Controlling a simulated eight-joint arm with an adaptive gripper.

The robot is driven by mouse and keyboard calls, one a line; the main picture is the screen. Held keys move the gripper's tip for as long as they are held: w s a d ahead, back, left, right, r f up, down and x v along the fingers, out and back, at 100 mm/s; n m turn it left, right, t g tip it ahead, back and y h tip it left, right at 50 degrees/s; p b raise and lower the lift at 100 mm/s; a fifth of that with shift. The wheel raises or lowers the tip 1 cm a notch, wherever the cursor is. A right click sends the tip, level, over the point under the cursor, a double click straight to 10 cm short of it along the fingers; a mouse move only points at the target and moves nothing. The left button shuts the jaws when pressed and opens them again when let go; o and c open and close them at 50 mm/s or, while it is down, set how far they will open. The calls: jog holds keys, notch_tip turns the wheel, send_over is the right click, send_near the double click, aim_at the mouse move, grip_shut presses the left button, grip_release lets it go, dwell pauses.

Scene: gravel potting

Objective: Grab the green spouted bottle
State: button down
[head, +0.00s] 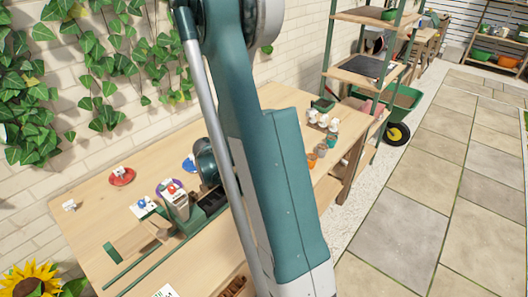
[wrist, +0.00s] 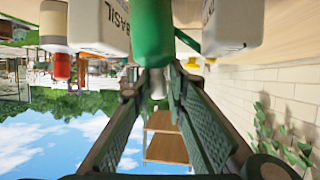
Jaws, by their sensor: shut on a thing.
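The green spouted bottle (wrist: 152,35) shows at the top middle of the wrist view, which looks upside down. A thin green spout (wrist: 187,40) slants out to its right, and a pale tip shows between my fingers. My gripper (wrist: 152,78) is shut on the bottle, its fingertips close around the narrow end. In the head view my arm covers much of the table, and I cannot make out the bottle or the grip there with certainty.
White containers, one marked BASIL (wrist: 98,25) and one on the right (wrist: 232,22), flank the bottle closely. A red-orange object (wrist: 61,66) shows farther left. On the wooden table (head: 95,215) lie a red dish (head: 122,176) and small items. A brick wall runs behind.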

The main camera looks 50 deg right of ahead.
jog(key=shift+r+p, duration=1.35)
jog(key=shift+r, duration=3.55)
jog(key=shift+w, duration=0.15)
